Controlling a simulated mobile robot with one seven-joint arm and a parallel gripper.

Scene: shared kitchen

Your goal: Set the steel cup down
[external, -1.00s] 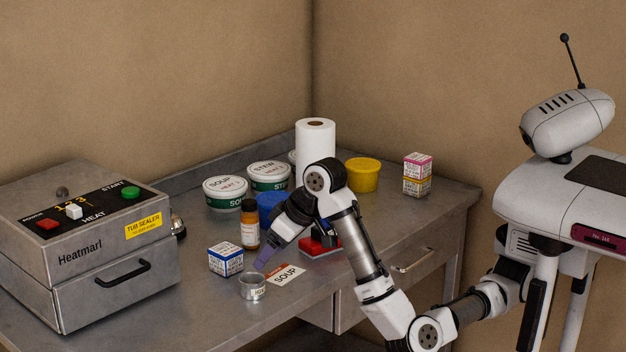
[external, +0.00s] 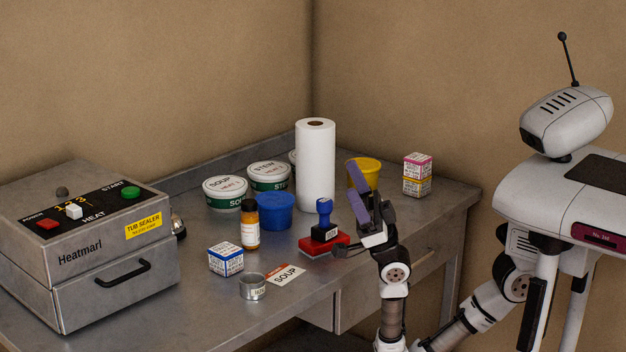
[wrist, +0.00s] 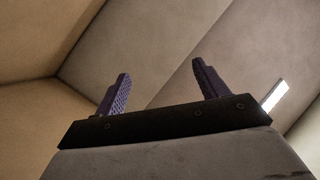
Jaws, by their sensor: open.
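The steel cup (external: 253,287) is a small, short metal cup with a pale label. It stands upright on the metal table, just left of the SOUP card (external: 285,275) and in front of the blue-and-white box. My gripper (external: 362,180) is raised over the right part of the table, well away from the cup, with its purple fingers pointing up. In the wrist view my gripper (wrist: 160,90) has its two fingers wide apart with nothing between them. The cup is not in the wrist view, which shows only walls and ceiling.
A blue stamp on a red pad (external: 323,240), a blue tub (external: 276,211), an orange bottle (external: 250,226) and a paper roll (external: 315,170) stand behind the cup. The tub sealer (external: 90,250) is at left.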

